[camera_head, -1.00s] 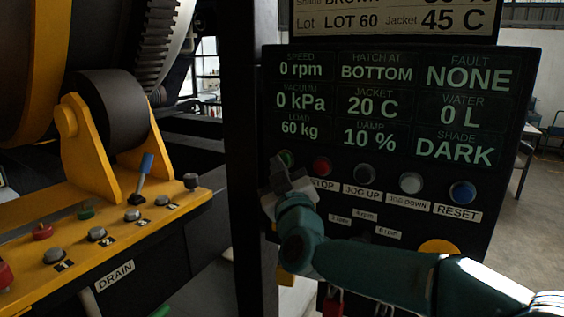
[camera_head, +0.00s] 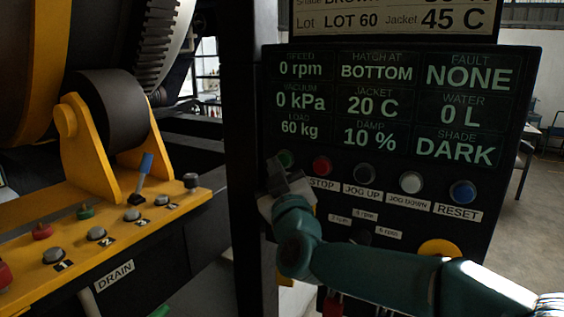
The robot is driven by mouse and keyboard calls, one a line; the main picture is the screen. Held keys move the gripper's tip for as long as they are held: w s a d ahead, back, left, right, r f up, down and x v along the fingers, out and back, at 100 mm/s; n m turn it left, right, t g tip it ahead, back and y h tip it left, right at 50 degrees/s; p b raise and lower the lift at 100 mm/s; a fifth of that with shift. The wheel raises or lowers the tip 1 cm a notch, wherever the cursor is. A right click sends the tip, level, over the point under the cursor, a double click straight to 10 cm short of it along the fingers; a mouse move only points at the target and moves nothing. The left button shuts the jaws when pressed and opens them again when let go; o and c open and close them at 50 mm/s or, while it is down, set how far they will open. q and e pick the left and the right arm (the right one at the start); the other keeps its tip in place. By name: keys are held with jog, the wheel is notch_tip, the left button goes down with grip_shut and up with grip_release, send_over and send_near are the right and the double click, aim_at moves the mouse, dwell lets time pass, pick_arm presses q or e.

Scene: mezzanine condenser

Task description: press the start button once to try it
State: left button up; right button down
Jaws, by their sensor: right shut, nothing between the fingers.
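The green button (camera_head: 286,158) is at the left end of the button row on the black control panel (camera_head: 470,240). Its label is hidden behind my right gripper. My right gripper (camera_head: 276,170) is shut and empty, with its fingertips just below and left of the green button. I cannot tell whether they touch it. The display (camera_head: 390,105) reads 0 rpm, 0 kPa, 60 kg, hatch at BOTTOM, 20 C, 10 %, fault NONE, 0 L and DARK. My left gripper is not in view.
The red STOP button (camera_head: 321,166) is close to the right of the green one. JOG UP (camera_head: 364,173), JOG DOWN (camera_head: 411,182) and RESET (camera_head: 462,191) buttons follow. A dark post (camera_head: 245,120) stands left of the panel. A yellow console (camera_head: 110,240) with knobs is farther left.

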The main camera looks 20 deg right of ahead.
jog(key=shift+s+a, duration=0.1)
jog(key=shift+s+a, duration=0.8)
jog(key=shift+a, duration=0.2)
jog(key=shift+s+a, duration=0.75)
jog(key=shift+a, duration=0.25)
jog(key=a+f+g+y, duration=0.2)
jog(key=f+g, duration=0.2)
jog(key=f, duration=1.4)
jog(key=a+f+g+y, duration=0.25)
jog(key=f+g, duration=0.25)
jog(key=f, duration=1.3)
jog(key=s+f+m+g+y, duration=0.1)
jog(key=s+f+m+g, duration=0.15)
jog(key=s+f, duration=0.7)
jog(key=s+a+f+m+g+y, duration=0.1)
jog(key=s+f+g, duration=0.3)
jog(key=s+f, duration=0.4)
jog(key=s+f+m+g+y, duration=0.1)
jog(key=s+f+m+g, duration=0.1)
jog(key=s+f+g, duration=0.3)
jog(key=s+f, duration=0.3)
jog(key=s, duration=0.4)
jog(key=shift+s+a, duration=0.15)
jog(key=shift+a, duration=0.25)
